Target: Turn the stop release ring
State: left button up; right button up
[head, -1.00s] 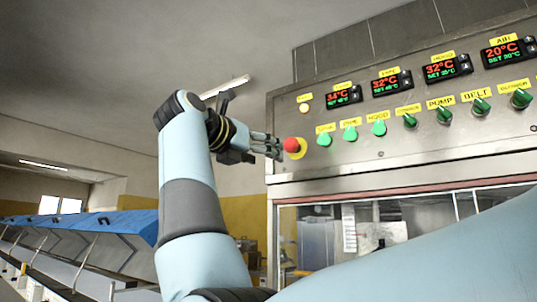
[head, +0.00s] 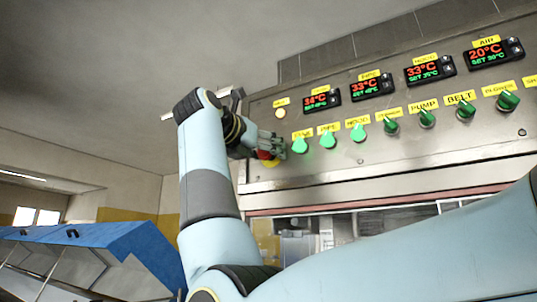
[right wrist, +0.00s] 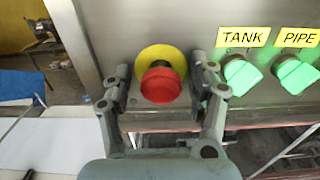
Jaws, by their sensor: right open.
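The red stop button (right wrist: 161,84) sits on a yellow disc (right wrist: 158,55) on the steel panel. In the right wrist view it stands between the two fingers of my right gripper (right wrist: 162,92), which is open, one finger on each side with a small gap visible. I cannot make out a separate ring on the button. In the head view my right gripper (head: 277,150) is at the panel's lower left and partly covers the button (head: 264,155). The yellow disc (head: 271,164) shows just below. My left gripper is not in view.
Green TANK (right wrist: 242,76) and PIPE (right wrist: 297,75) lamps or knobs sit close to the right of the gripper. Several green knobs and temperature displays (head: 321,98) fill the panel (head: 400,160). A blue-covered conveyor (head: 110,250) stands at the left.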

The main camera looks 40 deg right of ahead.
jog(key=shift+s+a, duration=0.1)
jog(key=shift+c, duration=0.8)
jog(key=c, duration=1)
jog(key=shift+c, duration=0.2)
jog(key=m, duration=0.4)
jog(key=shift+f+m+b, duration=0.1)
jog(key=shift+m+b, duration=0.3)
grip_shut()
jog(key=shift+s+m, duration=0.1)
jog(key=shift+m, duration=1.1)
